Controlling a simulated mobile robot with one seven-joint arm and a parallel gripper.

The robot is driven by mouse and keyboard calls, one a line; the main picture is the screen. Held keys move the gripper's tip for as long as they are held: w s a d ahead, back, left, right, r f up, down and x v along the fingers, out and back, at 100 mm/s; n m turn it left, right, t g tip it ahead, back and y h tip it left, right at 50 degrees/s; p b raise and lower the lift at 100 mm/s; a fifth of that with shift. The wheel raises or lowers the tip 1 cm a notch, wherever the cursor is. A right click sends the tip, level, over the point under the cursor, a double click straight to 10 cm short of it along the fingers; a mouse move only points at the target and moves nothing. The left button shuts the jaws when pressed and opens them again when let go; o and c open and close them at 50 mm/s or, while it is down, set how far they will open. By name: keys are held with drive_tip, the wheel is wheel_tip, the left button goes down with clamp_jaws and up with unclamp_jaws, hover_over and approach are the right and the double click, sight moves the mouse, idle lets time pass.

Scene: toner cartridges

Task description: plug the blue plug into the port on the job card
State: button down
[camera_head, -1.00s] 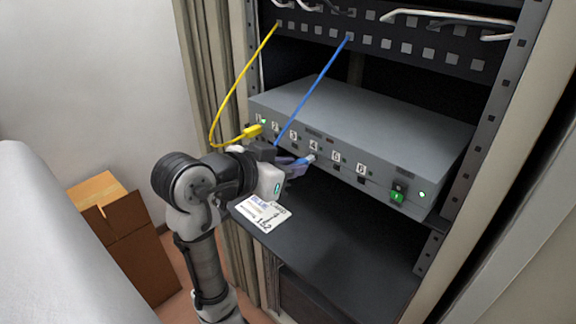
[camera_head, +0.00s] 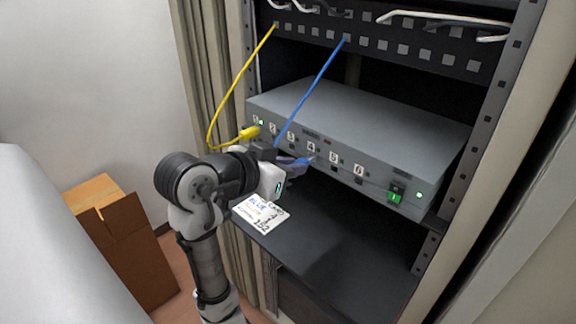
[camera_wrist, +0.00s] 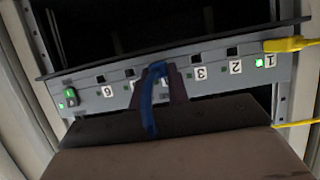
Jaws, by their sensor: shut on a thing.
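The blue plug (camera_head: 305,160) is in my gripper (camera_head: 298,163), at the front of the grey box (camera_head: 365,110) by the port labelled 4 (camera_head: 311,148). In the wrist view, my gripper (camera_wrist: 159,80) is shut on the blue plug (camera_wrist: 157,68), and the blue cable loops toward the camera. The fingers cover the port and its label there, between label 3 (camera_wrist: 200,73) and label 5 (camera_wrist: 132,86). I cannot tell whether the plug tip is inside the port. The job card (camera_head: 262,214) lies on the shelf; "BLUE" is readable, but I cannot read the port on it.
A yellow plug (camera_head: 250,132) sits in port 1, whose light is green. Its cable hangs left of the box. A green switch (camera_head: 395,196) is at the right end. The black shelf (camera_head: 335,240) is mostly clear. A cardboard box (camera_head: 125,240) stands at left.

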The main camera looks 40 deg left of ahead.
drive_tip(key=shift+w+d, duration=0.1)
drive_tip(key=shift+w, duration=0.75)
drive_tip(key=c, duration=1.3)
unclamp_jaws()
drive_tip(key=b+v, duration=0.2)
drive_tip(key=v, duration=1.1)
drive_tip(key=shift+s+r, duration=0.15)
drive_tip(key=shift+s, duration=0.25)
